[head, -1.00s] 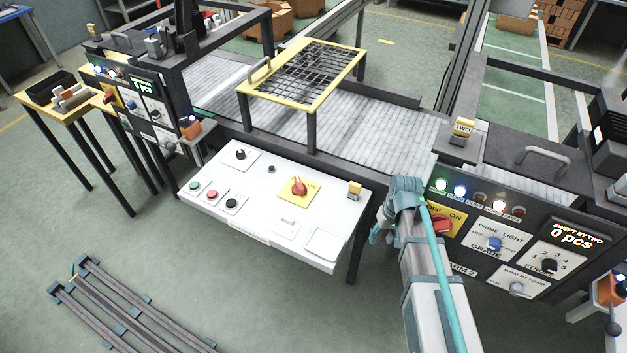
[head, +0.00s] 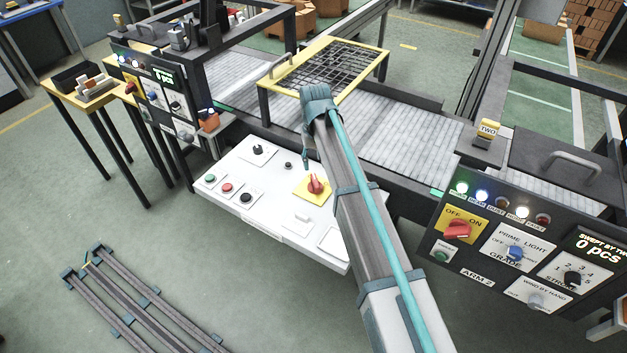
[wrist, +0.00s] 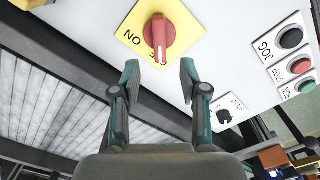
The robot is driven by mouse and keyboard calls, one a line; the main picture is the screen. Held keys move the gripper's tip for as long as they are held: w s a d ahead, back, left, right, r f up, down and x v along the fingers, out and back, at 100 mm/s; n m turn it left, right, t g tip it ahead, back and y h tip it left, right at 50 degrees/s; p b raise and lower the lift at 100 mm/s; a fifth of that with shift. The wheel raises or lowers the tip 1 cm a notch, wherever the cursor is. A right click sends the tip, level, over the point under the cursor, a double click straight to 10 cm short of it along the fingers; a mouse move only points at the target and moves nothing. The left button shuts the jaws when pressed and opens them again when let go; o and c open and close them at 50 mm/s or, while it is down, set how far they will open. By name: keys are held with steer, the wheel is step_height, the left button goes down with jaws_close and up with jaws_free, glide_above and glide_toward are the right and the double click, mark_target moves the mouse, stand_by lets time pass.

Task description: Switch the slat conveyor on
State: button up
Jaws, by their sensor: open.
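The slat conveyor (head: 415,140) runs behind a white control panel (head: 275,212). On the panel, a red rotary switch (head: 315,184) sits on a yellow plate. In the wrist view the red switch (wrist: 158,38) has its handle over the OFF lettering; ON shows upside down at the plate's left. My gripper (wrist: 160,76) is open and empty, its fingers either side of the handle's line but short of it. In the head view my gripper (head: 307,162) is by the switch, partly hidden by my arm. A green RUN button (wrist: 307,86), red STOP button (wrist: 300,66) and black JOG button (wrist: 291,37) are also on the panel.
A yellow-framed mesh guard (head: 325,70) stands over the conveyor behind my arm. Similar dark panels stand at left (head: 155,95) and right (head: 510,240); the right one has its own red switch (head: 457,230). A rail-like frame (head: 140,305) lies on the floor.

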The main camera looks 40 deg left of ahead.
mark_target(315, 180)
step_height(315, 180, down, 9)
steer(key=shift+r+p, duration=0.15)
steer(key=shift+p, duration=0.9)
jaws_close()
